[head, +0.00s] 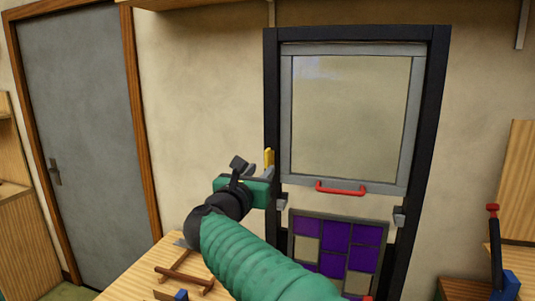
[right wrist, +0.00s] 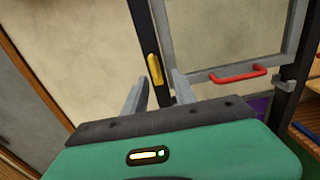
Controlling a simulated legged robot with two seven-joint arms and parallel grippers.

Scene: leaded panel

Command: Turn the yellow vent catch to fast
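The yellow vent catch (head: 268,160) sits on the dark left post of the window frame, to the left of the grey-framed glass pane. It stands roughly upright in the head view. In the right wrist view the catch (right wrist: 155,70) appears tilted slightly, just beyond and between my fingertips. My right gripper (head: 267,186) is at the left post, just below the catch. I cannot tell whether a finger touches the post. My left gripper is not in view.
The glass sash (head: 350,115) has a red handle (head: 341,188) at its bottom. A purple and cream leaded panel (head: 335,232) stands below it. A wooden table (head: 140,272) with wooden pieces is at the lower left. A grey door (head: 75,130) is at the left.

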